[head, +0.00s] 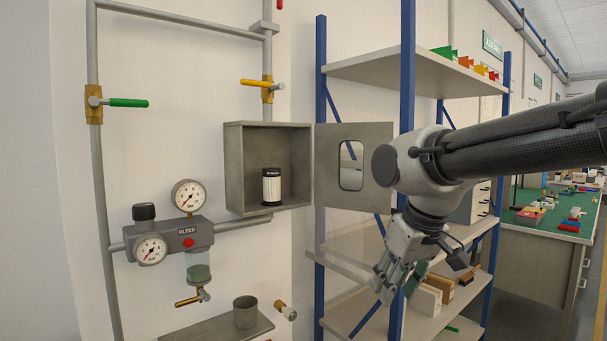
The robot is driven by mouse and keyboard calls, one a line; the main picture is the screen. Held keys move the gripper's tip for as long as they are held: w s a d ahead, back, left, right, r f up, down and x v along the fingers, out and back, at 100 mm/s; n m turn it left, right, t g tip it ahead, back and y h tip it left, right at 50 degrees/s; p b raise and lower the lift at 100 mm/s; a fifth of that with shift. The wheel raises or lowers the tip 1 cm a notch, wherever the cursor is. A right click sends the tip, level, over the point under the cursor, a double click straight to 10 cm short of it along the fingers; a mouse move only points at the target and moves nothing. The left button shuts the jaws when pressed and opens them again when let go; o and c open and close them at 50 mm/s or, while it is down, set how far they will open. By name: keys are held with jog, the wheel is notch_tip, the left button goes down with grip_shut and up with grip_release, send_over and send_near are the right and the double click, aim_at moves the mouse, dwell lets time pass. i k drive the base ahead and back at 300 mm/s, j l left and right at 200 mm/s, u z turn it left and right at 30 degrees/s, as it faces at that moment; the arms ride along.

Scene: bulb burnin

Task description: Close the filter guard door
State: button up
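The filter guard is a grey metal box (235,165) on the wall, open at the front. A white filter cartridge with a black cap (271,188) stands inside it. The guard door (326,165) is a grey panel with a rounded window, hinged at the box's right edge. It stands swung wide open to the right, in front of the shelf. My gripper (390,288) hangs pointing down, right of and below the door, apart from it. My wrist overlaps the door's right edge in the picture. Whether the fingers are open or shut is unclear.
A blue-post shelf unit (407,90) with boxes stands behind the door and my arm. Pipes, a green-handled valve (128,103), a yellow-handled valve (262,84) and gauges (188,196) are on the wall. A metal cup (245,312) stands on a ledge below the box.

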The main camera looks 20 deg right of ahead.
aim_at(329, 138)
jog(key=l+u, duration=0.7)
jog(key=u, duration=0.2)
jog(key=l+u, duration=0.45)
jog(key=k+l+u, duration=0.15)
jog(key=l, duration=0.35)
jog(key=k+l+u, duration=0.1)
jog(key=l, duration=0.35)
jog(key=k+l+u, duration=0.15)
jog(key=k+l, duration=0.15)
jog(key=l, duration=0.15)
jog(key=k+l+u, duration=0.15)
jog(key=l, duration=0.3)
jog(key=k+l+u, duration=0.15)
jog(key=k+l, duration=0.95)
jog(key=k, duration=0.35)
